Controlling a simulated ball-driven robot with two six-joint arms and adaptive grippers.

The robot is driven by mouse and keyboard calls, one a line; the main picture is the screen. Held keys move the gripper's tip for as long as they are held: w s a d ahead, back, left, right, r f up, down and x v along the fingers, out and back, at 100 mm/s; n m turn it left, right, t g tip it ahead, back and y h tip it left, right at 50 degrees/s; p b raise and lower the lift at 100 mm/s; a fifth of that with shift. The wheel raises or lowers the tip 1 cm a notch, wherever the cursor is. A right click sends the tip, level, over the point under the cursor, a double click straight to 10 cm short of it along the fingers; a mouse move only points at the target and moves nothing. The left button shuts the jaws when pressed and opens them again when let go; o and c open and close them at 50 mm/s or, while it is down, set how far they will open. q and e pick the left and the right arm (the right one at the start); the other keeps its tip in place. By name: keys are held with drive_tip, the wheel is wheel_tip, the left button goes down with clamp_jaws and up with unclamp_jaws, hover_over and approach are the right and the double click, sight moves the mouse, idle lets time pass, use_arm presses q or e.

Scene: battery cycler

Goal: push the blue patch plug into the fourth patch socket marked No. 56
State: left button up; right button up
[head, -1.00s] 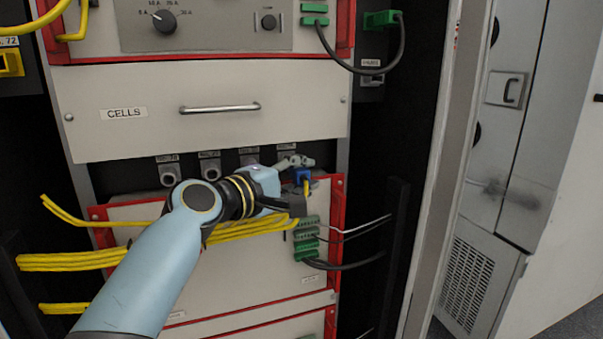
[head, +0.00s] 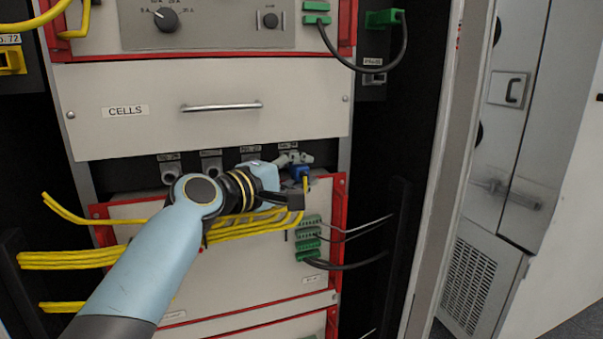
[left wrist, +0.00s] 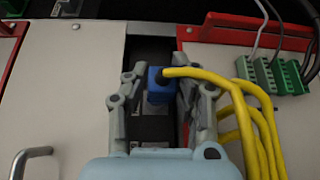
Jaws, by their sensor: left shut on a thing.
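The blue patch plug (head: 301,173) is between the fingers of my left gripper (head: 298,170), which is shut on it. In the left wrist view the blue plug (left wrist: 158,86) sits between the two grey fingers of the left gripper (left wrist: 162,88), with its yellow cable leaving to the right. A row of grey patch sockets (head: 170,172) runs below the CELLS drawer. My gripper covers the rightmost, fourth socket; its label (head: 288,146) is too small to read. I cannot tell whether the plug touches that socket. My right gripper is not in view.
The CELLS drawer (head: 240,120) with its handle is right above the socket row. Yellow cables (head: 70,260) run across the lower red-framed panel (head: 250,265). Green connectors (head: 308,240) with black and grey leads are below the plug.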

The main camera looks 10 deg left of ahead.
use_arm(q)
drive_tip(key=shift+w+a, duration=0.25)
drive_tip(key=shift+w, duration=0.15)
drive_tip(key=o, duration=0.9)
drive_tip(key=shift+o, duration=0.2)
drive_tip(key=shift+s, duration=0.1)
